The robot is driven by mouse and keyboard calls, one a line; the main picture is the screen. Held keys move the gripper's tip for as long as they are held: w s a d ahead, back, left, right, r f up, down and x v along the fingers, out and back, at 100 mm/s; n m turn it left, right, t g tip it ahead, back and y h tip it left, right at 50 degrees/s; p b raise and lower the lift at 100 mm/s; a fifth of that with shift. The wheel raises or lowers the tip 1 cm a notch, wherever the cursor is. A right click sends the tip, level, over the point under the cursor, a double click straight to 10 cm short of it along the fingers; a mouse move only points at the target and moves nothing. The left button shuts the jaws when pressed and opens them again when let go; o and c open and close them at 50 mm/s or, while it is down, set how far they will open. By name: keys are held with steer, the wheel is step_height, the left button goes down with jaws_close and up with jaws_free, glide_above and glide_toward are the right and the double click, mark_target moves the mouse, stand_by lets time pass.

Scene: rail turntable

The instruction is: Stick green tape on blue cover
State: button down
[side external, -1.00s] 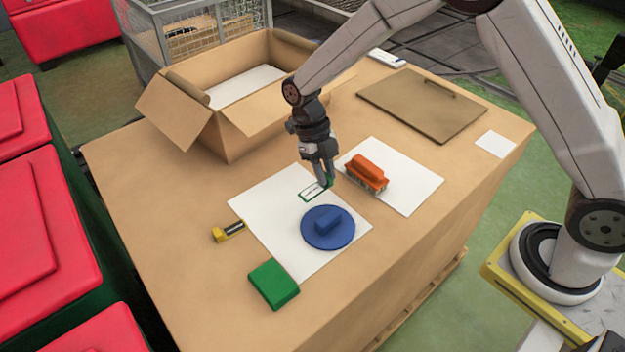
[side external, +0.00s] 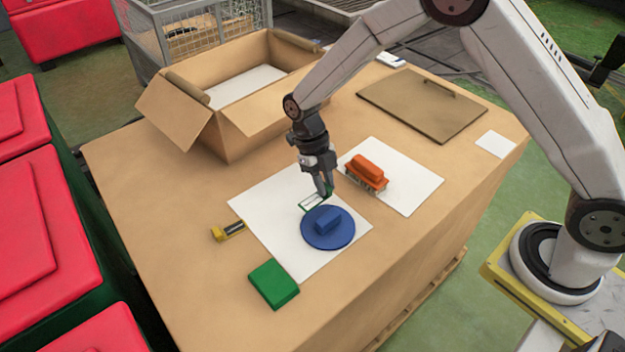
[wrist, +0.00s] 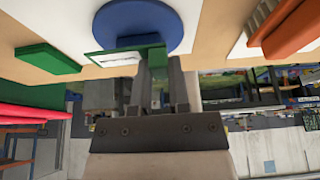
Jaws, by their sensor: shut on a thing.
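The blue cover (side external: 341,239), a round disc with a raised block handle, lies on a white sheet; the wrist view shows it at the top (wrist: 168,18). The green tape, a white strip with a green border (side external: 310,203), is in my gripper (side external: 326,192). My gripper is shut on the tape's green end, just behind the cover. In the wrist view the tape (wrist: 116,58) overlaps the cover's near edge, beside my fingertips (wrist: 158,62). I cannot tell whether the tape touches the cover.
A green block (side external: 273,284) and a yellow-black tool (side external: 228,231) lie left. An open carton (side external: 222,140) and a brown board (side external: 420,108) stand behind.

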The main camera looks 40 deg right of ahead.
mark_target(324, 206)
steer(key=shift+f, duration=2.05)
steer(key=shift+f, duration=0.45)
steer(key=c, duration=0.5)
jaws_free()
steer(key=v, duration=0.8)
steer(key=shift+s, duration=0.1)
stand_by(0.5)
